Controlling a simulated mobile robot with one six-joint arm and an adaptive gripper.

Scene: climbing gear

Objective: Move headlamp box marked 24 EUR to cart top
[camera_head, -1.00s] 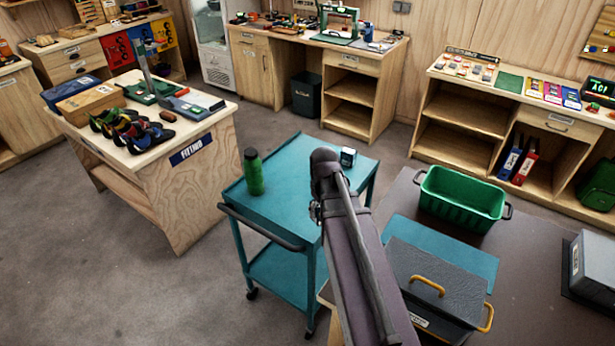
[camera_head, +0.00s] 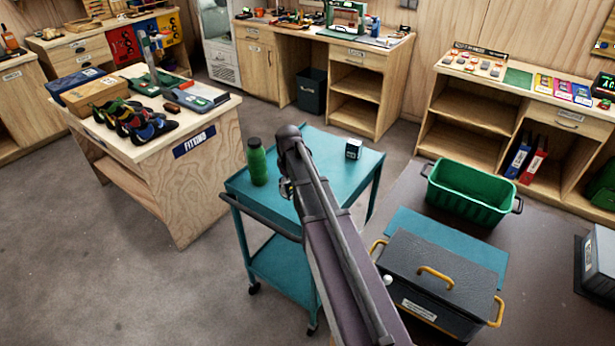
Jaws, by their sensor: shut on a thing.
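The teal cart (camera_head: 325,143) stands at centre, its top mostly bare. A small dark-and-white box (camera_head: 353,149) stands on the cart top near its right side. Its marking is too small to read, so I cannot tell whether it is the 24 EUR headlamp box. My arm reaches from the bottom over the cart. Only a small bit of my gripper (camera_head: 285,188) shows beside the arm, over the cart top. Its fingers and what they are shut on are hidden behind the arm.
A green bottle (camera_head: 257,161) stands on the cart's left part. At right, a dark table (camera_head: 545,250) bears a green crate (camera_head: 468,193) and a grey lidded case (camera_head: 440,275) with yellow handles. A wooden counter (camera_head: 205,143) with shoes stands left. The floor at lower left is clear.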

